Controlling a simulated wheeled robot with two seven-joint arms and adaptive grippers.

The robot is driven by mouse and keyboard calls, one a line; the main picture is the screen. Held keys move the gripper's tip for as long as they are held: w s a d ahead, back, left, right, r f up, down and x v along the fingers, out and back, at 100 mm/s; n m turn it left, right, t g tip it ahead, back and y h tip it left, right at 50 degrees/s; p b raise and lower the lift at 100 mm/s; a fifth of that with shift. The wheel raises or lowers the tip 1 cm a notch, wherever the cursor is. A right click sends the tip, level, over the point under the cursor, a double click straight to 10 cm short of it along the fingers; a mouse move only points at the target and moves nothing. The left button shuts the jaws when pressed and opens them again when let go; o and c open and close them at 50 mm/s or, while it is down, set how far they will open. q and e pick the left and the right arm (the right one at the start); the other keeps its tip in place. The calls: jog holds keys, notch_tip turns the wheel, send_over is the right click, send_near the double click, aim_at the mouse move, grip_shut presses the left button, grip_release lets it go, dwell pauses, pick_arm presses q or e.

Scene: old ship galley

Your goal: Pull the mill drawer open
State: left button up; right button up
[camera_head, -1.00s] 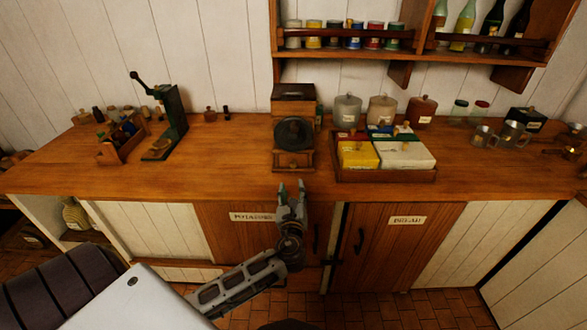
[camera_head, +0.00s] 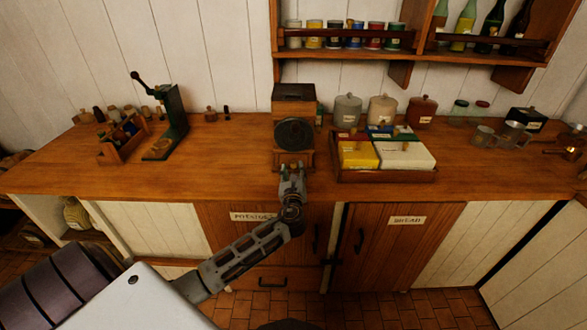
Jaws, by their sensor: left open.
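The mill (camera_head: 294,104) is a dark wooden box with a round dark disc on its front, standing on the counter near the middle of the head view. Its drawer is at the base of the front, and only the upper edge (camera_head: 294,157) shows. My left gripper (camera_head: 291,168) is right in front of the drawer at the counter's front edge and hides most of it, including any knob. The gripper is open. I cannot tell whether its fingers touch the drawer. The drawer looks closed. My right gripper is not in view.
A wooden tray (camera_head: 385,177) with yellow and white boxes stands just right of the mill. Canisters (camera_head: 382,109) are behind it. A green hand-cranked device (camera_head: 172,120) and a small wooden caddy (camera_head: 123,142) are at left. The counter (camera_head: 225,165) left of the mill is clear.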

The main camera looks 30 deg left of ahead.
aim_at(290, 160)
pick_arm(q)
jog(key=shift+x, duration=1.1)
grip_shut()
